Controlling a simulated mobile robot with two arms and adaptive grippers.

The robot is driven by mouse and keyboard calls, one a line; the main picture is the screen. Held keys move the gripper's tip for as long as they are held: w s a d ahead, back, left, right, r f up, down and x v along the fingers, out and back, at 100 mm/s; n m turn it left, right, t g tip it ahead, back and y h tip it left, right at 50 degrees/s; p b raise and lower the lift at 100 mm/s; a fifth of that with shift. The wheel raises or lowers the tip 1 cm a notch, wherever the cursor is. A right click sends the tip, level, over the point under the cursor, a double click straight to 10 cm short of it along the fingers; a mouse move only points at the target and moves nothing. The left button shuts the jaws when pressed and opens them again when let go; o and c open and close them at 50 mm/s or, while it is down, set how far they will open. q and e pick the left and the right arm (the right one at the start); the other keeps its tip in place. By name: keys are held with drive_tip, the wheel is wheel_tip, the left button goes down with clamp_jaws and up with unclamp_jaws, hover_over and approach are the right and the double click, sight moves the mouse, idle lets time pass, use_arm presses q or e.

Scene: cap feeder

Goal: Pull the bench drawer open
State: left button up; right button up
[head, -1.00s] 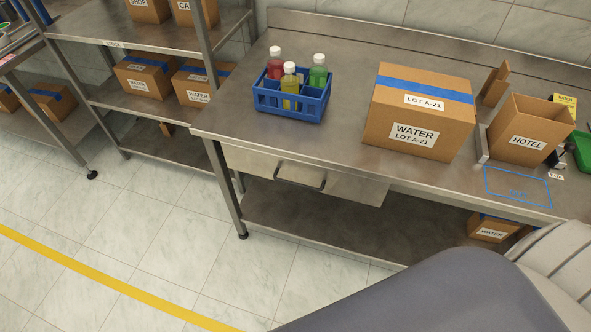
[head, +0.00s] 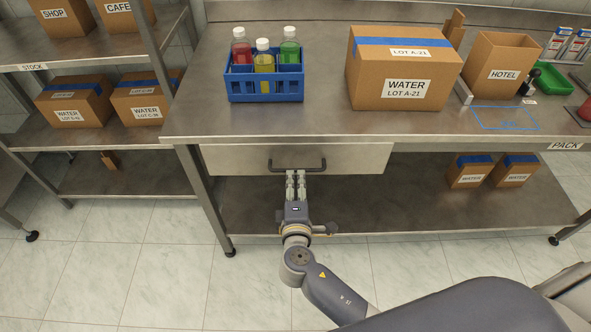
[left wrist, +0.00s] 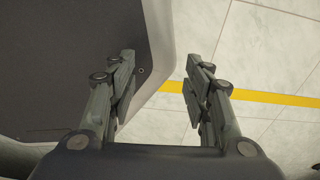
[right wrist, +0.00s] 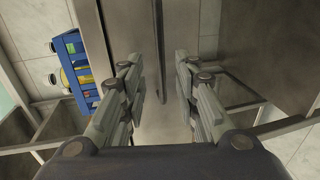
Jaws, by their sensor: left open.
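The bench drawer (head: 235,160) sits under the bench top and looks shut, its front facing me. Its dark bar handle (head: 279,169) sticks out from the front. My right gripper (head: 296,175) is at the middle of the handle in the head view. In the right wrist view my right gripper (right wrist: 160,80) has its fingers apart, with the handle (right wrist: 158,50) lying in the gap between them; I cannot tell whether they touch it. My left gripper (left wrist: 158,75) is open and empty in the left wrist view, over the floor, and is outside the head view.
On the bench top (head: 325,120) stand a blue bottle crate (head: 265,98), a large WATER box (head: 360,88) and a HOTEL box (head: 490,80). A lower shelf (head: 400,205) runs below the drawer. A stock shelf (head: 90,180) is at left. The floor in front is clear.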

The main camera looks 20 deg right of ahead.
sight(295, 171)
drive_tip(key=x, duration=0.6)
drive_tip(key=shift+w, duration=0.25)
drive_tip(key=shift+c, duration=0.3)
drive_tip(key=shift+f, duration=0.1)
clamp_jaws()
